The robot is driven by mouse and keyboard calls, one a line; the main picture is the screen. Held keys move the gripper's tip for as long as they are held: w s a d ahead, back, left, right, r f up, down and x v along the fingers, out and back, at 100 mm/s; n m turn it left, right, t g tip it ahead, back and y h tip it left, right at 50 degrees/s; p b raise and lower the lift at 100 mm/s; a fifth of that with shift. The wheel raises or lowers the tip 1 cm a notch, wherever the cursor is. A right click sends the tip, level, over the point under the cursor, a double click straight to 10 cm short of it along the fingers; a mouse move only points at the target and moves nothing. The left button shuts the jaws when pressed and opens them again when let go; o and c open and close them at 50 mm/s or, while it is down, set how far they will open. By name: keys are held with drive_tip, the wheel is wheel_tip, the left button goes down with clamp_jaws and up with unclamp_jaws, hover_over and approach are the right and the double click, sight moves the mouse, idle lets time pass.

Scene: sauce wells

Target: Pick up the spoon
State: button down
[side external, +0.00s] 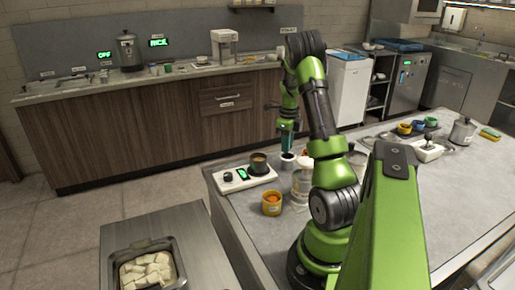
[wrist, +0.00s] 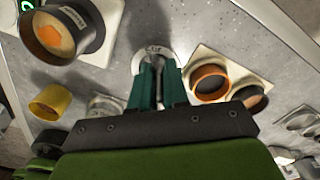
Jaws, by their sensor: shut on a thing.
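My gripper (wrist: 158,68) points down in the wrist view, its two teal fingers close together. A thin grey strip between them looks like the handle of the spoon (wrist: 159,92); the rest of the spoon is hidden. The fingertips are over a round pale holder (wrist: 152,53) with a small label on its rim. I cannot tell whether the spoon is still inside it. In the side view my gripper (side external: 287,150) is low over the counter, just above a small white cup with a dark top (side external: 288,161).
A dark pot (wrist: 88,28) with orange contents is at upper left, on a white scale (side external: 228,187). A yellow cup (wrist: 50,102) stands left. An orange-rimmed cup (wrist: 210,83) and a dark cup (wrist: 251,97) stand close on the right. A squeeze dispenser (side external: 462,130) is far off.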

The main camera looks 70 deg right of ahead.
wheel_tip(320, 180, up, 10)
drive_tip(key=c, duration=1.7)
unclamp_jaws()
clamp_jaws()
drive_tip(key=w+a+f, duration=0.5)
drive_tip(key=w+a, duration=0.3)
